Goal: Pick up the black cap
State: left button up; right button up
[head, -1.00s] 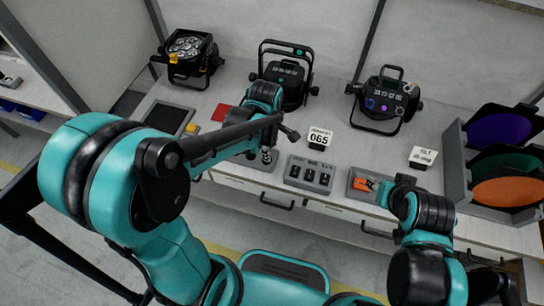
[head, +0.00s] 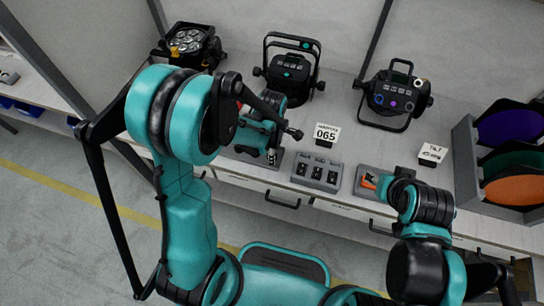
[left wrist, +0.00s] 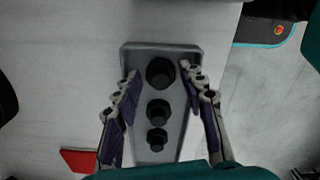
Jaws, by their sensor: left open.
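In the left wrist view, a grey tray (left wrist: 184,153) holds three black round pieces in a row: a large one (left wrist: 160,72), a middle one (left wrist: 158,112) and a small one (left wrist: 157,139). I cannot tell which is the black cap. My left gripper (left wrist: 160,77) is open, with one finger on each side of the row and nothing between them held. In the head view, my left arm hides most of this gripper and tray. My right arm ends over a tray on the right; its fingers cannot be made out.
A grey tray (head: 331,186) with black pieces lies right of the left gripper. An orange item (head: 368,182) lies by my right arm. Stage lights (head: 291,71) stand behind, with a number card (head: 326,133). A red card (left wrist: 84,161) lies left of the tray.

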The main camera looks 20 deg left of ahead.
pick_arm(q)
jog(key=shift+r, duration=0.1)
jog(key=c, duration=0.5)
jog(key=shift+c, duration=0.2)
jog(key=shift+r+p, duration=0.3)
jog(key=shift+r, duration=0.3)
jog(key=r+p, duration=0.1)
jog(key=r, duration=0.1)
jog(key=d+r+p, duration=0.1)
jog(key=r, duration=0.1)
jog(key=shift+d, duration=0.15)
jog(key=w+d+r+p, duration=0.1)
jog(key=d+r, duration=0.4)
jog(key=d, duration=0.5)
jog(key=shift+w+d+r+p, duration=0.15)
jog(key=shift+w+r+p, duration=0.2)
jog(key=shift+p, duration=0.4)
